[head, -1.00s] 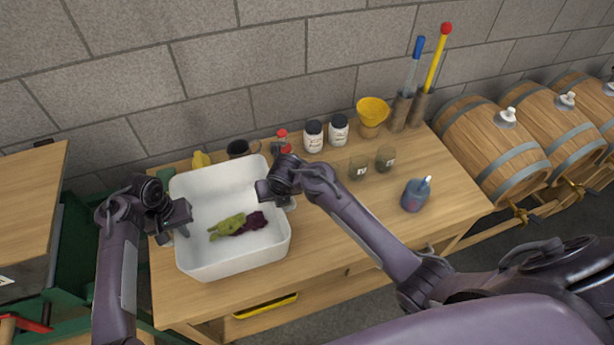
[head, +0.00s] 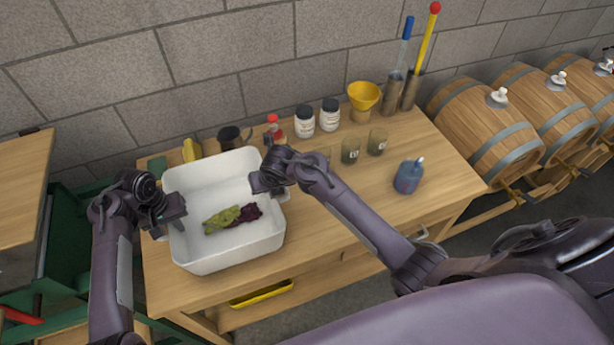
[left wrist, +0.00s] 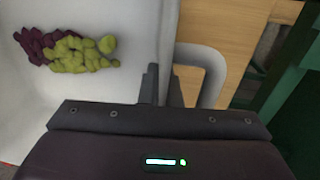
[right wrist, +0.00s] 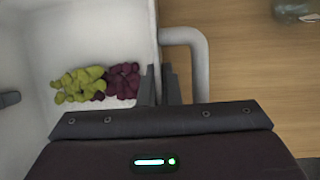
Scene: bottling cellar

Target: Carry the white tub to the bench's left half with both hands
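The white tub (head: 245,249) is at the left end of the wooden bench (head: 330,228), upright, with green grapes (head: 222,219) and dark red grapes (head: 248,212) inside. My left gripper (head: 168,222) is at its left side and my right gripper (head: 268,180) at its right side. In the left wrist view the fingers (left wrist: 162,88) close around the tub's wall beside a looped handle (left wrist: 212,72). In the right wrist view the fingers (right wrist: 160,88) do the same beside the other handle (right wrist: 196,50). Whether the tub's base touches the bench is hard to tell.
Behind the tub are a yellow object (head: 191,150), a dark mug (head: 229,138) and a red-capped bottle (head: 273,129). Jars (head: 304,121), a yellow funnel (head: 364,96), glasses (head: 350,151) and a blue bottle (head: 408,177) stand to the right. Barrels (head: 483,125) are beyond the bench.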

